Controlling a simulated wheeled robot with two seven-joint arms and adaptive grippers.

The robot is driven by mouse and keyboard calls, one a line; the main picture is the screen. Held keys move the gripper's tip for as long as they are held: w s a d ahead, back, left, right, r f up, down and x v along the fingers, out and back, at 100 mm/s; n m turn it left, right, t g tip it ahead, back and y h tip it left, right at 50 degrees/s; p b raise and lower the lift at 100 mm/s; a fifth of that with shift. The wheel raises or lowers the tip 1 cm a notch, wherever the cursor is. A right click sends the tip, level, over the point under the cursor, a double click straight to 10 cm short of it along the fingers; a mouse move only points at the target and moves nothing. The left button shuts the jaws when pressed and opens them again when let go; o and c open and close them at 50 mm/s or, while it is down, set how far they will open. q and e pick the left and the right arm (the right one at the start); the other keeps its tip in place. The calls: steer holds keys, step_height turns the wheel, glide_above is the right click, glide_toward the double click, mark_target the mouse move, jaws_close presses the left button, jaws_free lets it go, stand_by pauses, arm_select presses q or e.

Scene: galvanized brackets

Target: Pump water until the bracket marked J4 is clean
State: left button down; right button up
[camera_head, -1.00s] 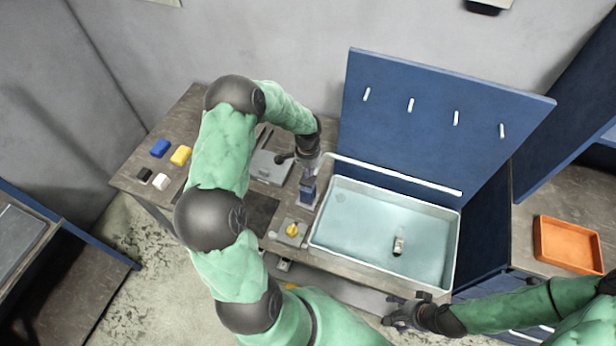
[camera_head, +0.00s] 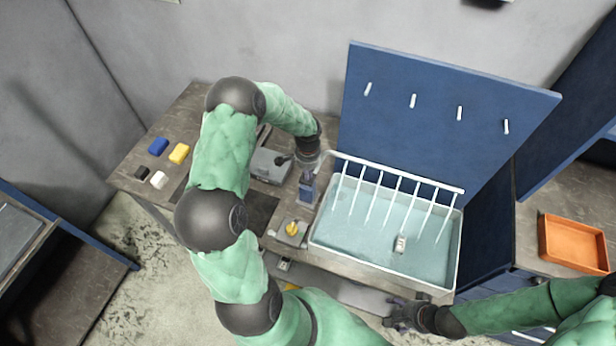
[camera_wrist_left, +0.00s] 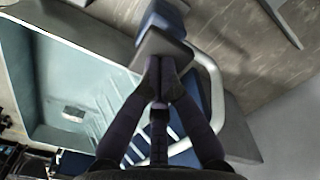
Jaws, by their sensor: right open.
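A small pale bracket (camera_head: 401,244) lies in the light blue wash basin (camera_head: 457,250); its marking is too small to read. It also shows in the left wrist view (camera_wrist_left: 75,114). A blue pump (camera_head: 306,188) stands at the basin's left. My left gripper (camera_head: 307,170) is over the pump. In the left wrist view my left gripper (camera_wrist_left: 160,72) has its fingertips together against the pump's grey top (camera_wrist_left: 165,46). A spray pipe (camera_head: 400,173) along the basin's back lets several streams of water fall into it. My right gripper (camera_head: 398,315) is empty near the basin's front edge.
A blue board (camera_head: 440,110) with several white pegs stands behind the basin. A yellow knob (camera_head: 292,229) sits left of the basin. Blue (camera_head: 158,147) and yellow (camera_head: 179,153) blocks lie at the bench's left. An orange tray (camera_head: 573,244) stands at right.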

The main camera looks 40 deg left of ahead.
arm_select(q)
steer(key=shift+f+b, duration=0.9)
steer(key=shift+f, duration=0.35)
steer(key=shift+r, duration=0.15)
steer(key=shift+r+p, duration=1.45)
steer(key=shift+r, duration=0.85)
step_height(320, 180, up, 6)
steer(key=p, duration=0.3)
